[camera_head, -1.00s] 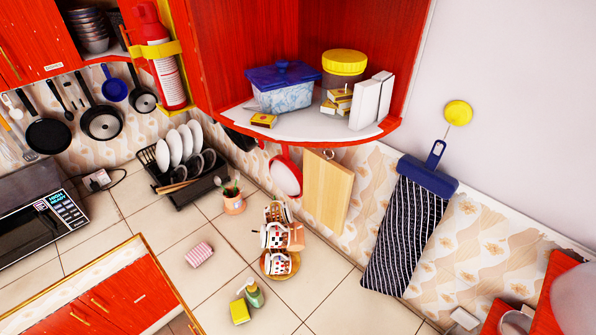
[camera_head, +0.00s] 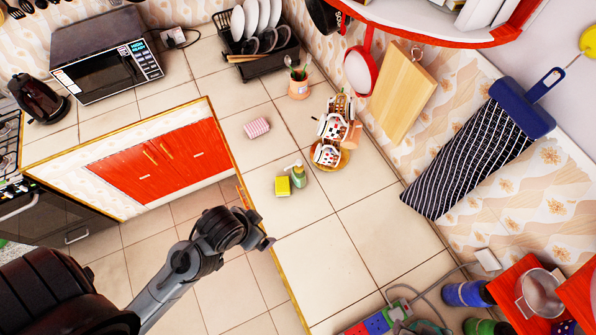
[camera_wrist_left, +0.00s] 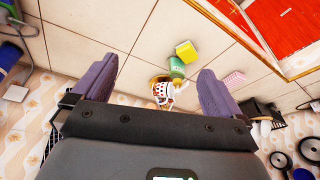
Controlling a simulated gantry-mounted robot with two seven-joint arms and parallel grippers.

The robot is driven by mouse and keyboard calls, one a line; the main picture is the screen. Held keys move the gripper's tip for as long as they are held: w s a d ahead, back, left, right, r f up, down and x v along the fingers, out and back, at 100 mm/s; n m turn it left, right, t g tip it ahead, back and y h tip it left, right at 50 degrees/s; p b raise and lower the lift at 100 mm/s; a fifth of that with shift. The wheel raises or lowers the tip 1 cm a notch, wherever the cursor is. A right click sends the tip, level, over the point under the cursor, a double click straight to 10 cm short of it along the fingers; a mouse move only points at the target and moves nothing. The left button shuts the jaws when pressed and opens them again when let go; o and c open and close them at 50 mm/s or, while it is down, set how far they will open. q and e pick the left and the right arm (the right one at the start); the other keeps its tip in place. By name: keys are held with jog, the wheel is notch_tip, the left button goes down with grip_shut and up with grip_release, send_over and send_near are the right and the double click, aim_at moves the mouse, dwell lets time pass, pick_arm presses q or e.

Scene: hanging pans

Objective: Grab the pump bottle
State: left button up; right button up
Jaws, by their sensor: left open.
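The pump bottle (camera_head: 298,177), small and green with a pale pump top, stands upright on the tiled counter in the head view. It also shows in the left wrist view (camera_wrist_left: 177,67), ahead of the jaws. A yellow sponge-like block (camera_head: 282,186) sits just left of it. My left gripper (camera_head: 266,243) is at the counter's front edge, nearer than the bottle and apart from it. In the left wrist view its two fingers (camera_wrist_left: 157,68) are spread with nothing between them. My right gripper is in no view.
A cup rack (camera_head: 331,150) stands behind the bottle, with a pink striped block (camera_head: 257,127) to the left. A power strip (camera_head: 378,322) lies near the front.

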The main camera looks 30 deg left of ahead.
pick_arm(q)
jog(key=c, duration=0.6)
jog(key=shift+c, duration=0.2)
